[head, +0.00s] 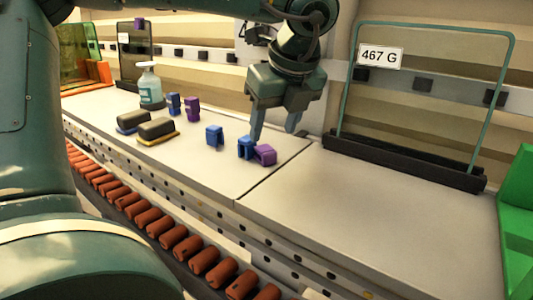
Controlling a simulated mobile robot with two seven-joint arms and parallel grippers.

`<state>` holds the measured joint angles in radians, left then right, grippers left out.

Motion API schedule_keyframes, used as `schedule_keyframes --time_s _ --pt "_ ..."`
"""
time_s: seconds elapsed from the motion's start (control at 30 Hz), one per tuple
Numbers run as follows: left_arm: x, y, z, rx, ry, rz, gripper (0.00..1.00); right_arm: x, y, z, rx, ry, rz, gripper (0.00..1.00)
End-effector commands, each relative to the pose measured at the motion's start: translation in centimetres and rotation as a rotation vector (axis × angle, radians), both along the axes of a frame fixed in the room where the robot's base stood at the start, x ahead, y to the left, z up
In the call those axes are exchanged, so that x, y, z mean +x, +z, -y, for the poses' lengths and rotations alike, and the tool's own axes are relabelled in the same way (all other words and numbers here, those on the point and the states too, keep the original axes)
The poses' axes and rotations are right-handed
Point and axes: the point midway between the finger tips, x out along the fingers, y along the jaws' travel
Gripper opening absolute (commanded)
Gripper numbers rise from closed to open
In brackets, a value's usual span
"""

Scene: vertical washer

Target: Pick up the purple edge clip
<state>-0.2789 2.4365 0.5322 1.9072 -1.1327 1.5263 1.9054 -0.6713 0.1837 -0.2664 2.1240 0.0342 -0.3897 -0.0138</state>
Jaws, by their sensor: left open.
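A purple edge clip (265,154) lies on the pale worktop, touching or very close to a blue clip (245,147). My left gripper (275,134) points down just behind and above these two clips. Its two fingers are apart, with nothing seen between them. One fingertip overlaps the blue clip's edge in the picture, and I cannot tell whether they touch. Another purple clip (192,109) stands farther left, and a small purple piece (138,23) sits on top of a dark framed pane. My right gripper is not in view.
Other blue clips (214,136) stand nearby. Two sponges or brushes (156,129) and a soap bottle (150,86) are left. A framed glass pane labelled 467 G (378,150) stands behind right. Orange rollers (160,226) line the front. A green object (517,220) stands far right.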

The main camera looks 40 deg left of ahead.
Motion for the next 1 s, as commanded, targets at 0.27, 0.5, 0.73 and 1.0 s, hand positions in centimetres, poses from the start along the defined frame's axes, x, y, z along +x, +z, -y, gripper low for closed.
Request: schedule_keyframes --time_s 0.27,0.5,0.73,1.0 --pt "-0.5 -3.2 -1.0 -0.004 -0.001 -0.007 0.53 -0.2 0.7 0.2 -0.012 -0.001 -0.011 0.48" --pt "-0.1 -5.1 -1.8 -0.002 0.001 0.000 0.53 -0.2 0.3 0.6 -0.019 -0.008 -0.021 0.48" --pt "-0.1 -5.1 -1.8 -0.002 0.001 0.001 0.49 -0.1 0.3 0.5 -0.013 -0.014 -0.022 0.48" --pt "-0.1 -5.0 -1.7 -0.001 0.001 0.001 0.27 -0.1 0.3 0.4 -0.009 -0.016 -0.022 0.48"
